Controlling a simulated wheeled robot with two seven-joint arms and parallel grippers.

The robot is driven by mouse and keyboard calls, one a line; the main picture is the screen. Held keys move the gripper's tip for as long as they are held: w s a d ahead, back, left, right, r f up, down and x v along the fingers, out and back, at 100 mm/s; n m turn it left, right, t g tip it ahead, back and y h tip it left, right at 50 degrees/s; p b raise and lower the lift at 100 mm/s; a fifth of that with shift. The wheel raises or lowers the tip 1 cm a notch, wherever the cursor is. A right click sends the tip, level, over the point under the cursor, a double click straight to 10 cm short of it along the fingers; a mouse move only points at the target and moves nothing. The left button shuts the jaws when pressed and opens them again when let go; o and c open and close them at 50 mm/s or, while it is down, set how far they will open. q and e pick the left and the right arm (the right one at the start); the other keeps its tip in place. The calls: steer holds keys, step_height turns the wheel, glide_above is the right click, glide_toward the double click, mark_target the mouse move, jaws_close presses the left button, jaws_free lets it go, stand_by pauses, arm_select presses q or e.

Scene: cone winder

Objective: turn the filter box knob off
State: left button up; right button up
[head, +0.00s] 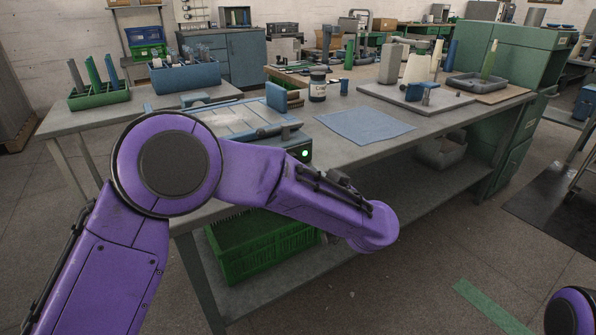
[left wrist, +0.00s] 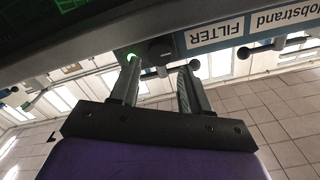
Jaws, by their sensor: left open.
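In the left wrist view the picture is upside down. In the head view the green lamp (head: 305,153) glows at the table's front edge. My forearm hides the knob there, and the left gripper is not visible. My right gripper is out of view.
The grey table (head: 365,155) carries a blue cloth (head: 365,126), a dark jar (head: 317,88) and a blue bin (head: 185,77). A green crate (head: 255,250) stands on the shelf below. The floor (head: 430,270) in front of the table is open.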

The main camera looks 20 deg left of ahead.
arm_select(q)
steer(key=x, duration=0.4)
steer(key=shift+w+a, duration=0.1)
steer(key=shift+w, duration=0.05)
steer(key=c, duration=0.8)
steer(key=shift+o, duration=0.2)
